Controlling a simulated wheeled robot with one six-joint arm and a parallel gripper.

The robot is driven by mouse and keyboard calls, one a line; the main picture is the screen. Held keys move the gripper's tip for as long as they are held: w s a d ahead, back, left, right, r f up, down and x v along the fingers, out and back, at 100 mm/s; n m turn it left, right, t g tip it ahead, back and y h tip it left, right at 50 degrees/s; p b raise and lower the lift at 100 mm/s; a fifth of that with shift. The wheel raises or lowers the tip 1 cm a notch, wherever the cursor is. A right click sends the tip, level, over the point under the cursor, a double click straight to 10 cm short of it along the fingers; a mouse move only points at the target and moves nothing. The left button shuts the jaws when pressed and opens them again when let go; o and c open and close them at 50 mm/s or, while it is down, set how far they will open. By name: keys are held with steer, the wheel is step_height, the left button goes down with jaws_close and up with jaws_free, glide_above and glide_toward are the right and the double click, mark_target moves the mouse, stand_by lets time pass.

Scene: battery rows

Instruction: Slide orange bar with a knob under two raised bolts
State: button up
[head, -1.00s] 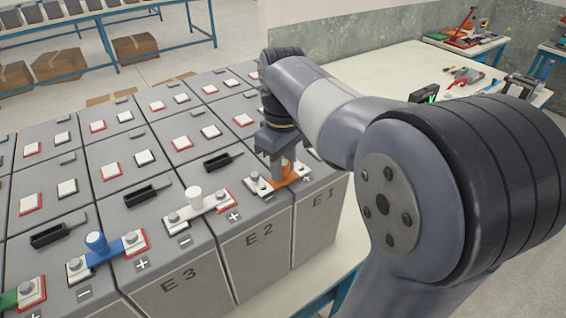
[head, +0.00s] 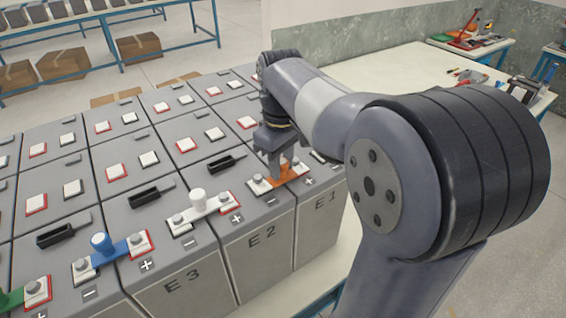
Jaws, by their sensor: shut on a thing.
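The orange bar (head: 288,174) lies between batteries E2 and E1, across two terminal pads. One raised bolt (head: 262,179) shows near its left end, on a white pad. A second bolt (head: 295,161) shows at its right end. I cannot tell how far the bar's ends sit under the bolt heads. My gripper (head: 280,165) points down over the bar and is shut on its knob, which the fingers mostly hide.
A white bar (head: 204,206) with a knob links E3 and E2, and a blue bar (head: 108,253) lies farther left. Black handles (head: 221,163) stand on the battery tops. A pale table (head: 380,62) with tools is behind.

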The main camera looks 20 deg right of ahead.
steer(key=shift+w+a+p, duration=0.15)
steer(key=shift+w+p, duration=0.15)
steer(key=shift+w, duration=0.2)
steer(key=shift+w+a+p, duration=0.15)
steer(key=shift+w+p, duration=0.1)
steer(key=shift+w, duration=0.25)
stand_by(0.4)
steer(key=shift+f, duration=0.1)
stand_by(0.3)
steer(key=o, duration=1.1)
step_height(320, 180, up, 11)
steer(key=shift+b, duration=0.3)
steer(key=shift+f, duration=0.15)
step_height(320, 180, down, 11)
stand_by(0.3)
